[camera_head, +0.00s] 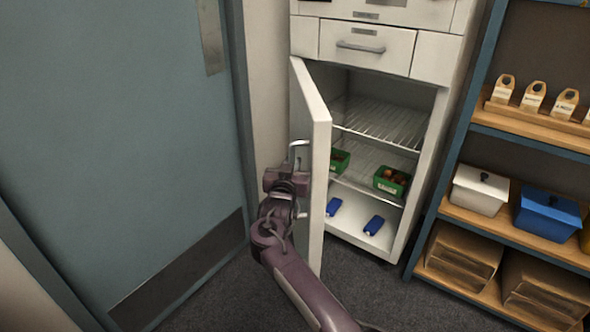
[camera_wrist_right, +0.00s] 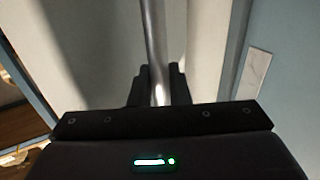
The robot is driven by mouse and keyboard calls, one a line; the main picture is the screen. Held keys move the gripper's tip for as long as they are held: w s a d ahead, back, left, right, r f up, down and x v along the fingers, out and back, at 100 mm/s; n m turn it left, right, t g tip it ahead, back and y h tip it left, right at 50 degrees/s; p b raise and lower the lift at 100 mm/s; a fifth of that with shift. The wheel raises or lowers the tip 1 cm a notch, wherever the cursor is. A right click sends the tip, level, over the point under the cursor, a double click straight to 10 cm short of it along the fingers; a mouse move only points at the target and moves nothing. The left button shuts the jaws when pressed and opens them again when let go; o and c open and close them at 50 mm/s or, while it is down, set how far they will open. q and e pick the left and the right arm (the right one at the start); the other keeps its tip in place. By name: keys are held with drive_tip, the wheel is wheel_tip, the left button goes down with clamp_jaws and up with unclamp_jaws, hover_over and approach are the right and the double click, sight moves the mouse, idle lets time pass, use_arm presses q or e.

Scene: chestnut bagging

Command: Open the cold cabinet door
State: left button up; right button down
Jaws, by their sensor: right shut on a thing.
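The cold cabinet (camera_head: 433,140) is white, with its door (camera_head: 318,140) swung open to the left. The door's bar handle (camera_head: 299,146) is on its outer face. My right gripper (camera_head: 299,178) is at the handle. In the right wrist view the metal bar (camera_wrist_right: 157,50) runs between the two dark fingers of my right gripper (camera_wrist_right: 158,86), which are shut on it. Inside the cabinet are wire shelves (camera_head: 380,123), green punnets (camera_head: 391,181) with brown contents, and blue items (camera_head: 373,225) on the floor of it. My left gripper is not in view.
A blue-grey door (camera_head: 120,130) stands to the left, close to the open cabinet door. A shelf rack (camera_head: 455,214) on the right holds tagged bags, a white bin (camera_head: 479,190), a blue bin (camera_head: 548,213) and brown stacks. Dark carpet (camera_head: 370,290) is clear in front.

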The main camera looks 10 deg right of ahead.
drive_tip(key=shift+r, duration=0.15)
drive_tip(key=c, duration=1.4)
unclamp_jaws()
drive_tip(key=shift+c, duration=0.2)
